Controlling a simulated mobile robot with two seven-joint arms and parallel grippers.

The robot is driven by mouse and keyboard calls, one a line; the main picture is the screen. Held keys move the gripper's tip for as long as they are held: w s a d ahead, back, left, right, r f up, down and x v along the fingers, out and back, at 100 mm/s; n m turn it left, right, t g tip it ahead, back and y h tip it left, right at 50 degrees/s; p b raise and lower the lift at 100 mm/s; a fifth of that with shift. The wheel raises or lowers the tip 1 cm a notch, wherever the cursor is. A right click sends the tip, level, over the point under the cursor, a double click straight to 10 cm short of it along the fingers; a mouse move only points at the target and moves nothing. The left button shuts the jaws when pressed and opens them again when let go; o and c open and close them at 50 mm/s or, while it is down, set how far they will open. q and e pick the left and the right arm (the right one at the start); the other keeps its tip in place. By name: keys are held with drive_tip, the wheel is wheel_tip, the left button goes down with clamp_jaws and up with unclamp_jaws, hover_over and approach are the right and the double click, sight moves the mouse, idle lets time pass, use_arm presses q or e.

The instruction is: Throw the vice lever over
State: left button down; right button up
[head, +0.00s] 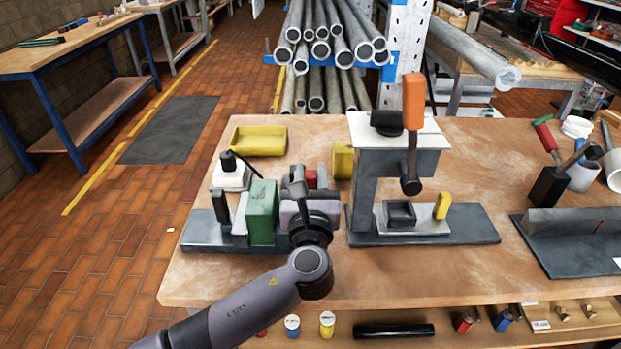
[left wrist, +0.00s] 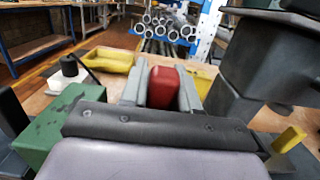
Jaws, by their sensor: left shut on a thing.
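The vice stands at the front left of the bench, with a dark base plate (head: 200,237) and a green block (head: 262,212). The green block also shows at the left in the left wrist view (left wrist: 70,125). My left gripper (head: 311,180) is at the right end of the vice. In the left wrist view its two grey fingers (left wrist: 163,88) are shut on a red grip (left wrist: 166,86), which appears to be the vice lever's end. The rest of the lever is hidden behind my gripper and wrist. My right gripper is in neither view.
A press with an orange handle (head: 414,100) stands close to the right of my left gripper. Behind are a yellow tray (head: 258,140), a yellow bin (head: 343,161) and a white block with a black knob (head: 231,176). The bench front (head: 400,280) is clear.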

sight(310, 187)
use_arm(q)
drive_tip(key=s+t+b, duration=0.2)
drive_tip(key=b, duration=0.4)
drive_tip(key=s+f+t+b, duration=0.1)
drive_tip(key=s+t+b, duration=0.2)
drive_tip(key=b, duration=0.3)
drive_tip(key=shift+s+f, duration=0.2)
drive_tip(key=shift+s+t+b, duration=0.15)
drive_tip(key=shift+t+b, duration=0.25)
drive_tip(key=shift+b, duration=0.1)
drive_tip(key=shift+r, duration=0.1)
drive_tip(key=c, duration=0.9)
unclamp_jaws()
drive_tip(key=shift+b+v, duration=0.6)
drive_tip(key=shift+v, duration=3.05)
